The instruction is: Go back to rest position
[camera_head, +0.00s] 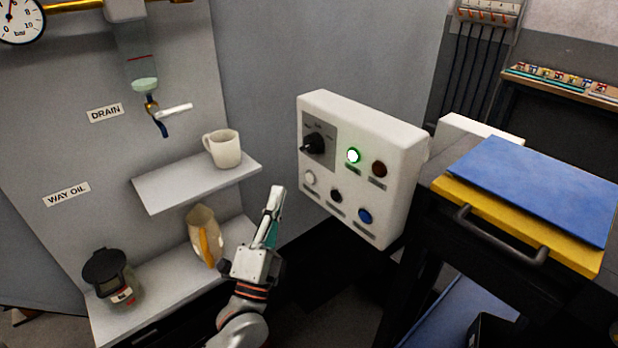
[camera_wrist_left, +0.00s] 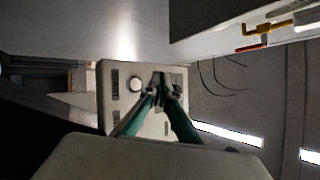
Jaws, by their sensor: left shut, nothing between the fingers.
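My left gripper (camera_head: 274,203) stands in the middle of the head view, pointing up, between the shelves and the control box. It is shut and empty, and touches nothing that I can see. In the left wrist view its two fingers (camera_wrist_left: 161,80) meet at the tips in front of a pale panel. The white control box (camera_head: 411,160) has a black rotary knob (camera_head: 314,144), a lit green button (camera_head: 353,156), a dark red button (camera_head: 379,169) and a blue button (camera_head: 365,216). My right gripper is not in view.
A cream mug (camera_head: 223,149) stands on the upper shelf (camera_head: 165,189). A jug (camera_head: 201,228) and a dark-lidded container (camera_head: 122,292) stand on the lower shelf (camera_head: 165,312). A cart with a yellow drawer (camera_head: 520,233) and blue top (camera_head: 545,190) is at right.

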